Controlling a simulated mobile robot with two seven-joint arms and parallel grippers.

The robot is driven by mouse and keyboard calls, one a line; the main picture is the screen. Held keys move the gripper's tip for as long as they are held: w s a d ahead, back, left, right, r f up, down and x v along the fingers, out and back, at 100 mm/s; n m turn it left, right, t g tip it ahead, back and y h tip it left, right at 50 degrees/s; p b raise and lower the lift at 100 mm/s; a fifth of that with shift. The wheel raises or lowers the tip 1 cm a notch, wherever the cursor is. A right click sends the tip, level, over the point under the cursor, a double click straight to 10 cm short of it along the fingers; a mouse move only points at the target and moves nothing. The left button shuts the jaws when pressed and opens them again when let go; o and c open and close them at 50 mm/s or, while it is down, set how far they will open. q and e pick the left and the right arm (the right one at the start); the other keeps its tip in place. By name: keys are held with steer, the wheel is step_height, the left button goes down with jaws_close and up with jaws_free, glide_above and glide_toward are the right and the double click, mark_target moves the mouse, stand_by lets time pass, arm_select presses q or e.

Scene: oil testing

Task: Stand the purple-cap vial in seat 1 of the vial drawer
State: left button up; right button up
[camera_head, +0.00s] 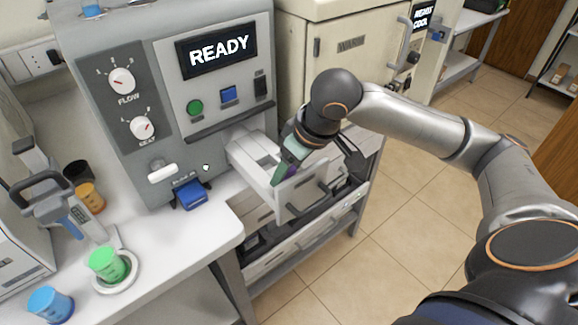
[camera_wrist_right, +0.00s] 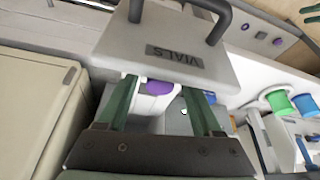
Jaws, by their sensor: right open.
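The pale vial drawer (camera_head: 305,187) is pulled out from the machine. Its front with the VIALS label and dark handle also shows in the right wrist view (camera_wrist_right: 222,62). The purple cap (camera_wrist_right: 159,87) shows between my right fingers, close behind the drawer front, with a pale body partly visible below it. My right gripper (camera_wrist_right: 159,84) is open, its green fingers on either side of the cap. In the head view my right gripper (camera_head: 284,172) reaches down into the drawer and hides most of the vial. I cannot read any seat number. My left gripper is not in view.
The machine (camera_head: 215,75) shows READY. Green cup (camera_head: 107,263), blue cup (camera_head: 50,303) and orange cup (camera_head: 90,197) stand on the white counter (camera_head: 185,265) at left. A cream warmer cabinet (camera_head: 350,50) stands behind my right arm. Tiled floor is clear at right.

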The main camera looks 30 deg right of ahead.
steer(key=p+v, duration=0.2)
steer(key=v, duration=1)
steer(key=shift+r, duration=0.15)
